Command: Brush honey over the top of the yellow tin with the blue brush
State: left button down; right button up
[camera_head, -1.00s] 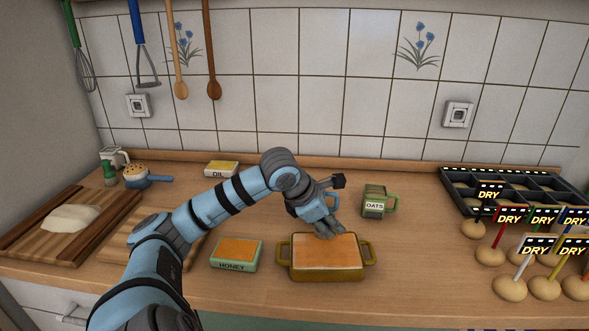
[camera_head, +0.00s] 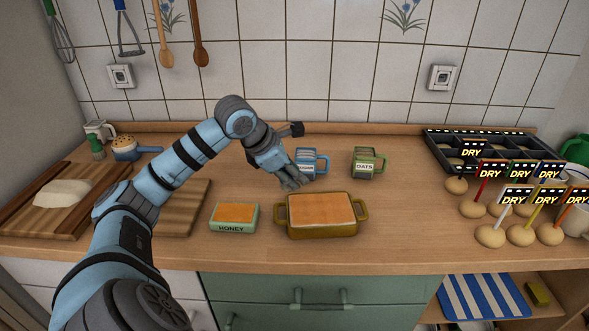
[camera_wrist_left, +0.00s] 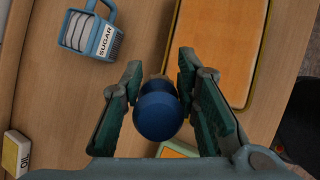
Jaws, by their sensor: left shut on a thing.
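The yellow tin (camera_head: 320,229) stands at the front middle of the counter, its flat top orange; it also shows in the wrist view (camera_wrist_left: 262,60). The honey dish (camera_head: 232,226), green with an orange top, stands just left of it. My left gripper (camera_head: 294,184) is behind the tin's back left corner, above the counter. In the wrist view my left gripper (camera_wrist_left: 158,100) is shut on the blue brush (camera_wrist_left: 158,112), whose rounded blue end faces the camera. The bristles are mostly hidden. In the head view the gripper hides the brush. My right gripper is not in view.
A blue sugar mug (camera_head: 320,160) stands close behind the gripper, with a green oats mug (camera_head: 366,163) to its right. Several balls (camera_head: 489,236) with "DRY" signs and a black tray (camera_head: 515,150) fill the right side. Cutting boards (camera_head: 183,205) lie left.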

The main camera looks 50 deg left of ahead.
pick_arm(q)
jog(key=shift+w+d+r+p, duration=0.1)
jog(key=shift+r+p, duration=0.65)
jog(key=shift+r, duration=0.55)
jog(key=shift+w+d+r+p, duration=0.1)
jog(key=shift+r+p, duration=0.65)
jog(key=shift+r, duration=0.55)
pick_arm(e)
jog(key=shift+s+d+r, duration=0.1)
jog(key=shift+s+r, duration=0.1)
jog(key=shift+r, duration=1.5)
pick_arm(q)
jog(key=shift+a, duration=0.1)
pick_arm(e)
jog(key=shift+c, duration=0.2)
